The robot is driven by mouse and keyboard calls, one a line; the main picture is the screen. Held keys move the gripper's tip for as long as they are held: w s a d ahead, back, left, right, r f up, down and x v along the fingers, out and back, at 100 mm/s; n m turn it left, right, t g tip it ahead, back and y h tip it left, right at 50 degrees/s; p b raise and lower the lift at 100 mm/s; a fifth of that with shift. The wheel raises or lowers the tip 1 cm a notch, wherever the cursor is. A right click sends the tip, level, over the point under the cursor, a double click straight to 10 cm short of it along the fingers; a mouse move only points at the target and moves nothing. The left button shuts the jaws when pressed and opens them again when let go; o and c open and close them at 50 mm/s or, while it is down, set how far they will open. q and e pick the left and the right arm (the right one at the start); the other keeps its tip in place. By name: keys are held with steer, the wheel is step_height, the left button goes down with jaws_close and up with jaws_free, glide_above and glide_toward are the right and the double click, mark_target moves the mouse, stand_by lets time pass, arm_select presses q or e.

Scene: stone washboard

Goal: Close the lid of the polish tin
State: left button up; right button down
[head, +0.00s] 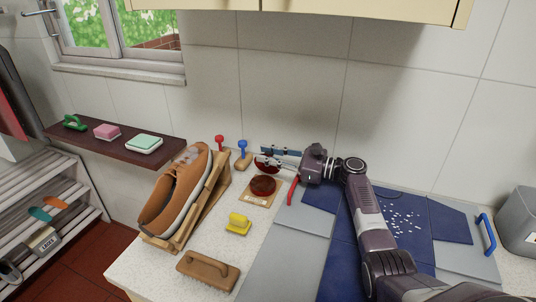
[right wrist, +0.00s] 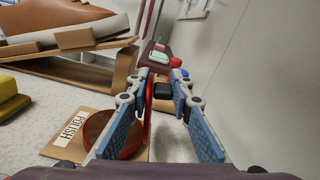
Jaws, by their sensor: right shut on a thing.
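The polish tin (head: 263,186) is a round dark red tin on a cardboard piece in the head view. In the right wrist view the tin (right wrist: 110,134) lies at the lower left beside its POLISH label. Its red lid (head: 266,166) stands raised at the tin's back edge, and it shows nearly edge-on in the wrist view (right wrist: 148,104). My right gripper (head: 277,157) reaches in from the right, behind the tin, and is shut on the lid, its blue-padded fingers either side of it. The fingers partly hide the lid. My left gripper is not in view.
A brown shoe (head: 172,199) on a wooden stand is left of the tin. A yellow brush (head: 238,224) and a wooden brush (head: 208,270) lie in front. Red-handled (head: 220,143) and blue-handled (head: 242,153) tools stand behind. A blue mat (head: 345,250) lies under my right arm.

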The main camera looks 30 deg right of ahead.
steer(key=shift+d, duration=0.15)
steer(key=c, duration=1.8)
jaws_free()
steer(key=shift+c, duration=0.2)
steer(key=v, duration=1.2)
